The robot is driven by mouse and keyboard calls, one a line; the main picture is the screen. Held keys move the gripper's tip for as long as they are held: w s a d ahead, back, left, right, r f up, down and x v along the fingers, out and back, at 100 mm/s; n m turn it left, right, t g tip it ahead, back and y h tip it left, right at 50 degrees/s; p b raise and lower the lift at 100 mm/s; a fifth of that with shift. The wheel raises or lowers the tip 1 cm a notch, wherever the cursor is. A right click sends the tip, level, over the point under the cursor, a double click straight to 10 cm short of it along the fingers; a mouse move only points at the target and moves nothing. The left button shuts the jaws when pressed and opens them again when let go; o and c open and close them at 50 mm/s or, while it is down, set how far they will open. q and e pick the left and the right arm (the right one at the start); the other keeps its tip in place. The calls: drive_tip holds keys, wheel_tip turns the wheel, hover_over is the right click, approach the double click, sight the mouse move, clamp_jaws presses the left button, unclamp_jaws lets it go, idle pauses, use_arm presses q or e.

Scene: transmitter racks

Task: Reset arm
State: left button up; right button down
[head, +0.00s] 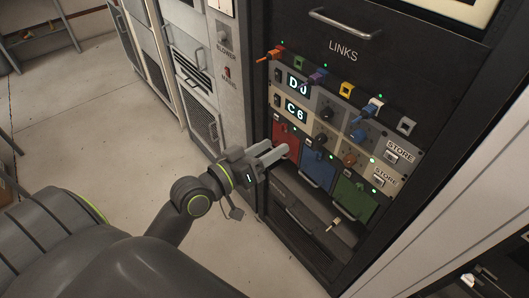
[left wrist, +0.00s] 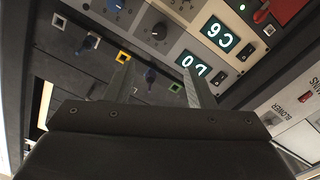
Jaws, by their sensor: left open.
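My left arm reaches in from the lower left in the head view. My left gripper (head: 279,152) is open and empty, with its fingers pointing at the red panel (head: 285,138) at the left end of the rack's lower row. In the left wrist view the two fingers of my left gripper (left wrist: 158,78) stand apart, and nothing is held between them. Whether the fingertips touch the rack cannot be told. My right gripper is not in view.
The dark LINKS rack (head: 343,72) carries displays "D0" (head: 297,86) and "C6" (head: 295,110), coloured sockets and plugs. Blue (head: 318,168) and green (head: 354,197) panels sit right of the red one. Grey cabinets (head: 187,75) stand left. The floor (head: 90,130) at left is clear.

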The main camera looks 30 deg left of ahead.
use_arm(q)
drive_tip(key=shift+s+a, duration=0.15)
drive_tip(key=shift+s, duration=0.35)
